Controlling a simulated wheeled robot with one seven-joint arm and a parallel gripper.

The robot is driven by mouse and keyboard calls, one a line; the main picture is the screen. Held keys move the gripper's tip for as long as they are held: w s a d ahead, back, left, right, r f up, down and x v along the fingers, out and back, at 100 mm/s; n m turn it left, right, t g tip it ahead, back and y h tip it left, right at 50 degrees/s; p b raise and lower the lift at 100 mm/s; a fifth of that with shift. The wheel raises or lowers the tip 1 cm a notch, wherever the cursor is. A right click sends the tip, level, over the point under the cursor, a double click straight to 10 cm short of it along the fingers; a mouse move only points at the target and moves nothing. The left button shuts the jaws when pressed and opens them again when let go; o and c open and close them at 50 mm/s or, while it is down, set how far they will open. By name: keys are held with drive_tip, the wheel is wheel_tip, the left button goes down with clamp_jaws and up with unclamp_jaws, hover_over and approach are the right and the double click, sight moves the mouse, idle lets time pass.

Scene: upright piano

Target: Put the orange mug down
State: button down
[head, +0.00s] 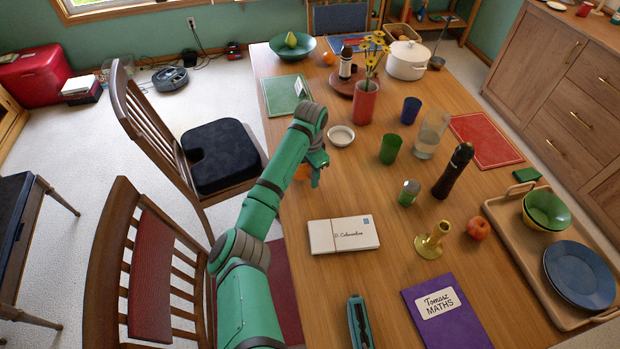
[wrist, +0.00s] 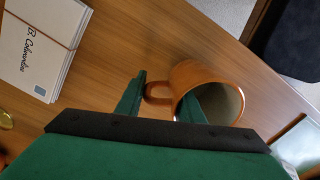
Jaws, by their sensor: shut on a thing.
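The orange mug (wrist: 181,76) is in the middle of the wrist view, with its opening toward the lower right and its handle toward the left. My gripper (wrist: 164,95) is shut on it at the handle side. One green finger is left of the handle and the other shows at the mug's opening. In the head view, the mug (head: 302,173) is a small orange patch mostly hidden behind my gripper (head: 317,180), near the table's left edge. I cannot tell whether the mug's base touches the table.
The wooden table (head: 320,285) has bare wood around the mug. A bundle of envelopes (head: 343,234) lies nearer, a white bowl (head: 341,136) stands farther back, and a green cup (head: 390,149) is to the right. A chair with a black cushion (head: 221,155) stands at the left edge.

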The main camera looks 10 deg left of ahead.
drive_tip(key=shift+f, duration=0.8)
drive_tip(key=shift+f, duration=0.2)
drive_tip(key=c, duration=1.2)
unclamp_jaws()
wheel_tip(320, 180, up, 12)
drive_tip(key=shift+s+r, duration=0.1)
drive_tip(key=shift+r, duration=0.1)
